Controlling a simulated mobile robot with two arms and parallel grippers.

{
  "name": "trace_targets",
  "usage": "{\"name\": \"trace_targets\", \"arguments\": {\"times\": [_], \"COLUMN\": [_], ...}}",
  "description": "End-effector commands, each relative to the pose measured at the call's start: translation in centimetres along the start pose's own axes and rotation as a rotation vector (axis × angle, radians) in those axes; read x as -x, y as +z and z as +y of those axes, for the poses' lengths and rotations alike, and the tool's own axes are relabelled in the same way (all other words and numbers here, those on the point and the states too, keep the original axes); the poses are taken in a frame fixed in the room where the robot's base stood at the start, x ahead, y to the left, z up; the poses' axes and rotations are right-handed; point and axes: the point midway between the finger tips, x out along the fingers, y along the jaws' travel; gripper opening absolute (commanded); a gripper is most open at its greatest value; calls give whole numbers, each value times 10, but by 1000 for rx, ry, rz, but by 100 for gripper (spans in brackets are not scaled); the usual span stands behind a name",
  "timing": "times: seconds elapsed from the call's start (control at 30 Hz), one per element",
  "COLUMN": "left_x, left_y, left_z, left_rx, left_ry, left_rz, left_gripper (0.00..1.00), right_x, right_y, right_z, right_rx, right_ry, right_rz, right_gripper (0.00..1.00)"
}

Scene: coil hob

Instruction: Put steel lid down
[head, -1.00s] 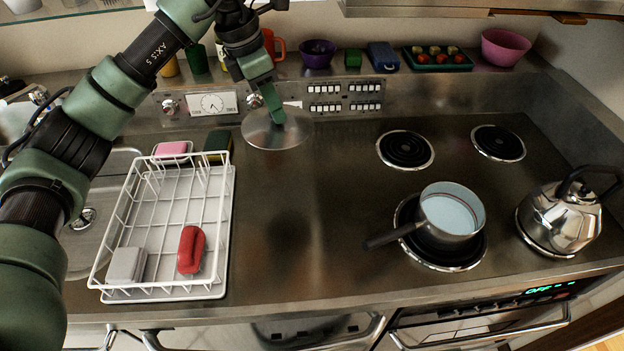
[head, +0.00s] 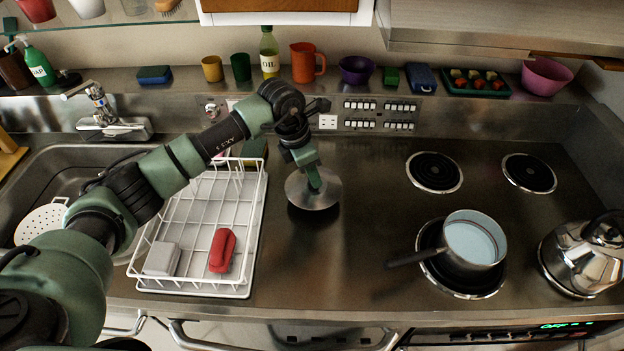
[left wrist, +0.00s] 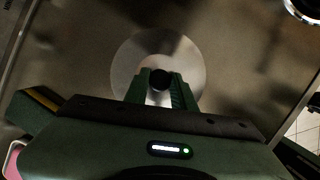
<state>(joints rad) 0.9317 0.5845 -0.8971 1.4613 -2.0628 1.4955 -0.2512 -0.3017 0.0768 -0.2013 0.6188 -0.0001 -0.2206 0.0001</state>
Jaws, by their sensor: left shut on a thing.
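The steel lid (head: 301,193) is a round, shiny disc over the bare counter, just right of the dish rack. It also shows in the left wrist view (left wrist: 192,66), with its dark knob between the fingers. My left gripper (head: 314,184) is above the lid and shut on its knob, which it hides in the head view. A dark shadow shows close by the lid's lower edge. I cannot tell whether the lid touches the counter. My right gripper is not in view.
A white dish rack (head: 262,215) holds a red thing (head: 222,250) and a grey block (head: 162,259). The saucepan (head: 470,262) sits on the front left coil, the kettle (head: 588,255) at the front right. Steel counter (head: 350,255) between rack and hob is clear.

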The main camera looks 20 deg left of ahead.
Motion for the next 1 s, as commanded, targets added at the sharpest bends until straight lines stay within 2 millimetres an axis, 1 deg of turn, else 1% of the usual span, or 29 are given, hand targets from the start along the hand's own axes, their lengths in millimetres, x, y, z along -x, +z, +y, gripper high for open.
{"name": "trace_targets", "arguments": {"times": [0.1, 0.23, 0.5, 0.63, 0.67, 0.7, 0.73, 1.0], "left_x": [-18, -32, -34, -39, -37, -37, -37, -36], "left_y": [-6, -10, -10, -11, -11, -11, -11, -11], "left_z": [-1, -1, 0, 0, 0, 0, 0, 0], "left_rx": [3, 1, 0, 0, 0, 0, 0, 0], "left_ry": [-5, -2, 0, 0, 0, 0, 0, -1], "left_rz": [4, 3, 1, 1, 2, 2, 2, 2], "left_gripper": [0, 0, 0, 0, 33, 45, 47, 47], "right_x": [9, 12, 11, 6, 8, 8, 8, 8], "right_y": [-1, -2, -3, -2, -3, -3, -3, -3], "right_z": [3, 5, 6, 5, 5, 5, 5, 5], "right_rx": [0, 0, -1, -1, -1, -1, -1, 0], "right_ry": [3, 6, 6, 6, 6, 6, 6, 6], "right_rz": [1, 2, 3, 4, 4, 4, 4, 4], "right_gripper": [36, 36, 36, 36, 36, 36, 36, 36]}}
